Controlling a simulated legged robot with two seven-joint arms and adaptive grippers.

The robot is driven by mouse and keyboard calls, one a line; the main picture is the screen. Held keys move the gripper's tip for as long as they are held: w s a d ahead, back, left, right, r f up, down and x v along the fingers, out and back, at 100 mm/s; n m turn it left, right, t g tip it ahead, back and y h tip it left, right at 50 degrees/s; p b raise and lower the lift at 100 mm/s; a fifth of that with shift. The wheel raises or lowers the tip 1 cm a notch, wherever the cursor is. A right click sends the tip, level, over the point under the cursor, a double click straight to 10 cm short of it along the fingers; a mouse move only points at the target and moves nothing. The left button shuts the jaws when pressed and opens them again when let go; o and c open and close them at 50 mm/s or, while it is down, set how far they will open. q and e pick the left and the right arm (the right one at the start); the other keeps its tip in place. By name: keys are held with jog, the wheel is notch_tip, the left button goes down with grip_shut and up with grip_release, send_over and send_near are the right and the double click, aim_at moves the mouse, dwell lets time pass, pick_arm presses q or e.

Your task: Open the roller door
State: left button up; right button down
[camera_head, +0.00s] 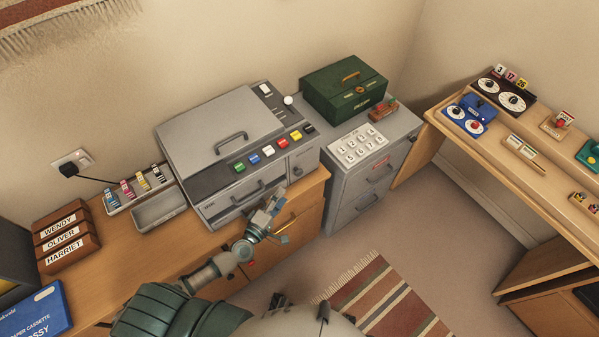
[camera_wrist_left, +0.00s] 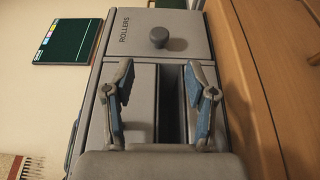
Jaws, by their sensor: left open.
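The roller door (camera_wrist_left: 135,35) is a grey panel marked ROLLERS with a round knob (camera_wrist_left: 159,37). It sits flush and shut on the front of the grey machine (camera_head: 215,135). In the head view the door (camera_head: 304,160) is at the right end of the machine's front. My left gripper (camera_head: 266,212) is just in front of the machine, left of and below the door. In the wrist view my left gripper (camera_wrist_left: 161,88) is open and empty, its fingers spread below the knob and apart from it. My right gripper is not in view.
A drawer with a handle (camera_head: 262,190) lies left of the door. Coloured buttons (camera_head: 268,151) line the machine's top. A grey cabinet (camera_head: 372,175) with a green box (camera_head: 343,85) stands close on the right. The wooden desk (camera_head: 120,255) runs below the machine. Floor is open at right.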

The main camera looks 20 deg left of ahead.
aim_at(299, 173)
pick_arm(q)
jog(key=x, duration=1.2)
jog(key=shift+s, duration=0.1)
jog(key=shift+f, duration=0.1)
grip_shut()
